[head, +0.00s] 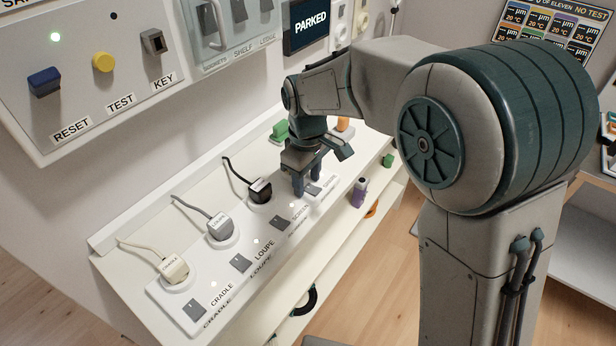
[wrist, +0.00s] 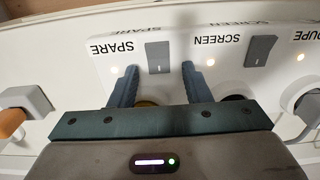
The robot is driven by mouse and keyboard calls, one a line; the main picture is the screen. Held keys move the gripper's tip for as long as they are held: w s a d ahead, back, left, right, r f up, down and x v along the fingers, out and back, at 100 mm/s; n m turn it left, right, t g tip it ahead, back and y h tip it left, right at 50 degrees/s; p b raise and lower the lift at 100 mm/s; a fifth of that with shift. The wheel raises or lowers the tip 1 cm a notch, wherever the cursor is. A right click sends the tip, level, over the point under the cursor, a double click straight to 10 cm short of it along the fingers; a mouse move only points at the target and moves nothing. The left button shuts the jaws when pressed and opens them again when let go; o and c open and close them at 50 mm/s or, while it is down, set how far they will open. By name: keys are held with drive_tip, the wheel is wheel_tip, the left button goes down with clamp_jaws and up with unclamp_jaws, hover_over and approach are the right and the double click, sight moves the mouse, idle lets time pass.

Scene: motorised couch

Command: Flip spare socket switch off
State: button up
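The spare switch (wrist: 158,57) is a grey rocker on the white socket strip (wrist: 100,62), beside the SPARE label and a lit lamp (wrist: 113,70). My gripper (wrist: 157,76) is open and empty, its two blue fingers spread to either side of the switch's line. In the head view my gripper (head: 307,186) points down over the far end of the strip, close to the spare switch (head: 313,191), which it partly hides. I cannot tell whether the fingertips touch the strip. The spare socket is mostly hidden behind my gripper.
The loupe switch (head: 240,263) and cradle switch (head: 197,308) lie nearer along the strip. Plugs with cords, including a black plug (head: 260,190), stand behind them. A wall panel (head: 100,70) and a PARKED display (head: 310,25) rise behind.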

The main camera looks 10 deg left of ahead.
clamp_jaws()
drive_tip(key=b, duration=0.1)
drive_tip(key=y+b, duration=0.1)
drive_tip(key=b, duration=0.1)
drive_tip(key=shift+d+f+t, duration=0.25)
drive_tip(key=shift+d+t, duration=0.05)
drive_tip(key=y+b, duration=0.1)
drive_tip(key=b, duration=0.2)
drive_tip(key=shift+s+d+r+t+y, duration=0.1)
drive_tip(key=shift+d+t+y, duration=0.05)
drive_tip(key=shift+t+y, duration=0.2)
drive_tip(key=shift+s+r+y+b, duration=0.1)
drive_tip(key=shift+r+y+b, duration=0.1)
drive_tip(key=shift+y+b, duration=0.35)
drive_tip(key=shift+r, duration=0.1)
drive_tip(key=shift+o, duration=0.3)
unclamp_jaws()
drive_tip(key=p+v, duration=0.1)
drive_tip(key=v, duration=1.3)
